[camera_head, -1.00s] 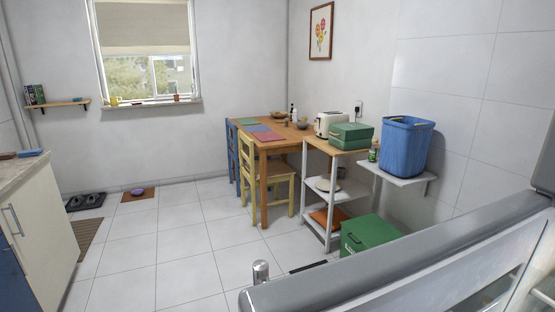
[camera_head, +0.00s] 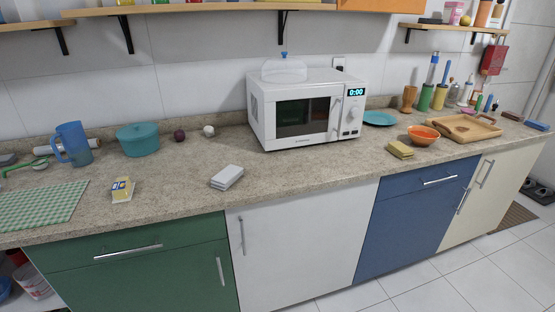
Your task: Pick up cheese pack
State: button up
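A small yellow-and-white pack with a dark label (camera_head: 122,189) stands on the stone-look counter, left of centre; it looks like the cheese pack, but its print is too small to read. It is just right of a green checked mat (camera_head: 42,207), near the front of the counter, with nothing touching it. My gripper is not in view.
A white stack (camera_head: 227,177) lies right of the pack. A teal pot (camera_head: 138,139) and blue pitcher (camera_head: 73,144) stand behind it. A white microwave (camera_head: 306,108), yellow stack (camera_head: 400,149), orange bowl (camera_head: 424,135) and wooden tray (camera_head: 463,127) are farther right. Shelves hang above.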

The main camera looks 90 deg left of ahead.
aim_at(123, 190)
jog(key=u, duration=3.2)
